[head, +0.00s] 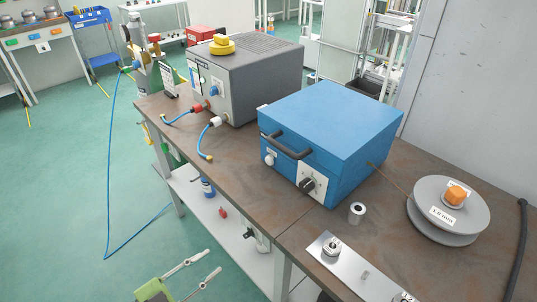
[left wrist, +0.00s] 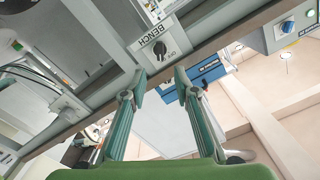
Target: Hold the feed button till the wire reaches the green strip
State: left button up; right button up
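The blue box with a handle (head: 340,125) stands on the bench, with a black knob (head: 308,185) and a small white round part (head: 269,160) on its front. I cannot tell whether either is the feed button. A thin wire runs from the box's right side to the grey spool (head: 432,220) marked 1.0 mm. No green strip can be made out. My left gripper (head: 215,261) is open and empty, low in front of the bench. In the left wrist view its fingers (left wrist: 161,86) are spread below a BENCH switch (left wrist: 160,49). My right gripper is not in view.
A grey machine (head: 250,75) with a yellow part on top and short hoses stands left of the blue box. A metal plate (head: 350,267) with fittings and a small metal cylinder (head: 357,212) lie near the front edge. Green floor left of the bench is mostly clear.

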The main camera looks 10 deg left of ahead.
pick_arm(q)
grip_shut()
dwell(1.1)
